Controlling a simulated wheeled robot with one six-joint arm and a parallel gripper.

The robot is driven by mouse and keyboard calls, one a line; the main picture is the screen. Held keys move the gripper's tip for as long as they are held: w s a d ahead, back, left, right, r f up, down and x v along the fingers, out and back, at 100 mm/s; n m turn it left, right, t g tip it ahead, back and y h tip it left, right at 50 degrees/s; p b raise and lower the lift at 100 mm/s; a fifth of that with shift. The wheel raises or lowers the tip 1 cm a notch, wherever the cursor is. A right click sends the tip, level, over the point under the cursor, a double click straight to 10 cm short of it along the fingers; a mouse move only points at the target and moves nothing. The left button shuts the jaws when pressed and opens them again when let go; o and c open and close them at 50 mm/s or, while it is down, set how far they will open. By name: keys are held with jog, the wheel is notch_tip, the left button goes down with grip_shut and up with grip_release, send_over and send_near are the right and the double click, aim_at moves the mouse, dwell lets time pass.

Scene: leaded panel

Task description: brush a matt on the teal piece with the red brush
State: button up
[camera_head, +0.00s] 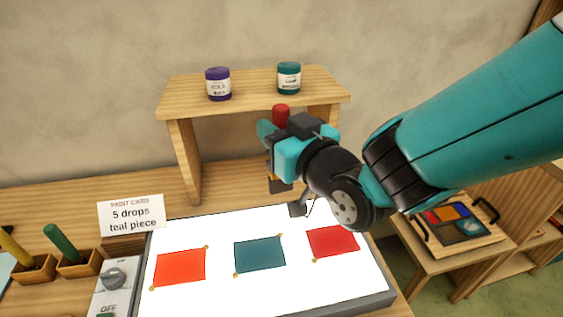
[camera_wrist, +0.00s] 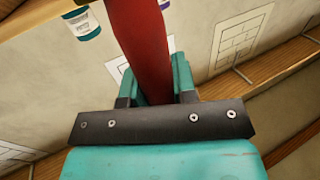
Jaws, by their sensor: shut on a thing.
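My gripper (camera_head: 277,147) is shut on the red brush (camera_head: 281,112), whose red handle top stands above the jaws. In the wrist view, the red handle (camera_wrist: 140,45) runs up between my gripper's fingers (camera_wrist: 155,88). A dark part shows below the gripper in the head view; I cannot tell whether it is the brush's head. The teal piece (camera_head: 259,255) lies flat on the lit white panel (camera_head: 215,229), between an orange-red piece (camera_head: 180,267) and a red piece (camera_head: 333,242). My gripper is above and behind the teal piece, apart from it.
A wooden shelf (camera_head: 252,89) behind my gripper bears a purple jar (camera_head: 218,84) and a teal jar (camera_head: 289,78). A card (camera_head: 131,215) reads "5 drops teal piece". Holders with a green brush (camera_head: 61,243) and a yellow brush (camera_head: 14,249) stand at left. A tray (camera_head: 482,243) sits at right.

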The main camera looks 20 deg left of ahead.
notch_tip(320, 180, down, 5)
jog(key=b, duration=0.4)
jog(key=shift+f+b, duration=1.45)
jog(key=shift+f, duration=0.95)
